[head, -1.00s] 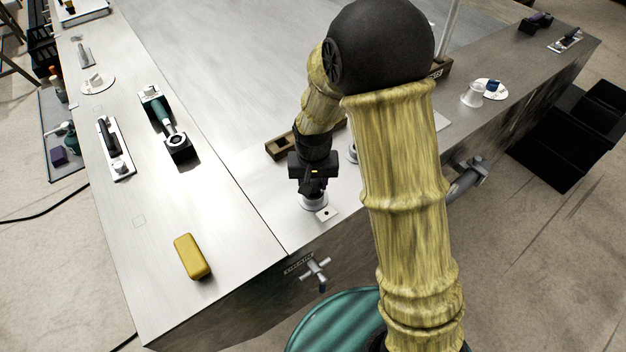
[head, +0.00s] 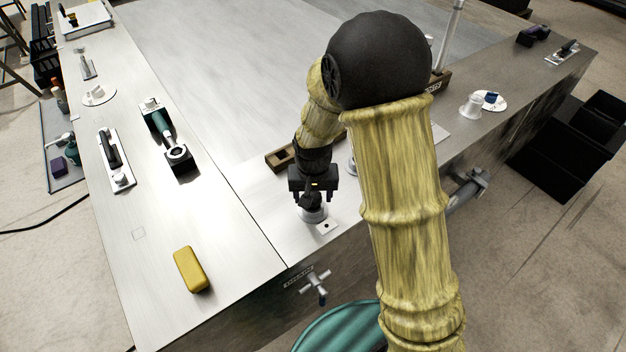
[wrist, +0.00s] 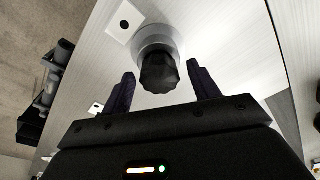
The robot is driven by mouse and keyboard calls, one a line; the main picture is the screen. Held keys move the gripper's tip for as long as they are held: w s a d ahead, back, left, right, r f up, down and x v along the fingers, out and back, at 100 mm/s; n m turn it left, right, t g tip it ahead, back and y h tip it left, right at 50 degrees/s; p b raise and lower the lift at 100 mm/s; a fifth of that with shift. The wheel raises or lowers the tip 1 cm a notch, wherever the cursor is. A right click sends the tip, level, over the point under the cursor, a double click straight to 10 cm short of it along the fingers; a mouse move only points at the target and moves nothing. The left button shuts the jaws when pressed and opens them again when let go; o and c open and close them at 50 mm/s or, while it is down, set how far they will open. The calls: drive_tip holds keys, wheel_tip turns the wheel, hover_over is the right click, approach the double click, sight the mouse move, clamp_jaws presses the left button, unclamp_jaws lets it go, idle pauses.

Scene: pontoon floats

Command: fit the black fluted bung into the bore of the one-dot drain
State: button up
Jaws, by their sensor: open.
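The black fluted bung (wrist: 158,74) stands at the round metal drain (wrist: 158,40), its dark head in front of the drain's pale collar. How deep it sits in the bore is hidden. A white plate with one black dot (wrist: 124,24) lies beside this drain; it also shows in the head view (head: 327,227). My gripper (wrist: 161,68) is open, with one finger on each side of the bung and visible gaps between. In the head view my gripper (head: 312,196) is just above the drain (head: 313,215), near the front edge of the counter.
A yellow block (head: 191,269) is at the front left. A valve handle (head: 313,282) sticks out below the front edge.

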sight(316, 202)
wheel_tip(316, 202, up, 12)
drive_tip(key=s+b, duration=0.1)
drive_tip(key=b, duration=0.1)
drive_tip(key=shift+s+f, duration=0.2)
drive_tip(key=shift+s, duration=0.05)
idle(0.4)
drive_tip(key=s+d+f, duration=0.2)
drive_tip(key=s+d, duration=0.3)
drive_tip(key=d, duration=0.1)
drive_tip(key=s+d+f+t, duration=0.1)
drive_tip(key=s+d+f, duration=0.1)
drive_tip(key=s+d, duration=0.4)
drive_tip(key=shift+d+f, duration=0.25)
drive_tip(key=shift+d, duration=0.55)
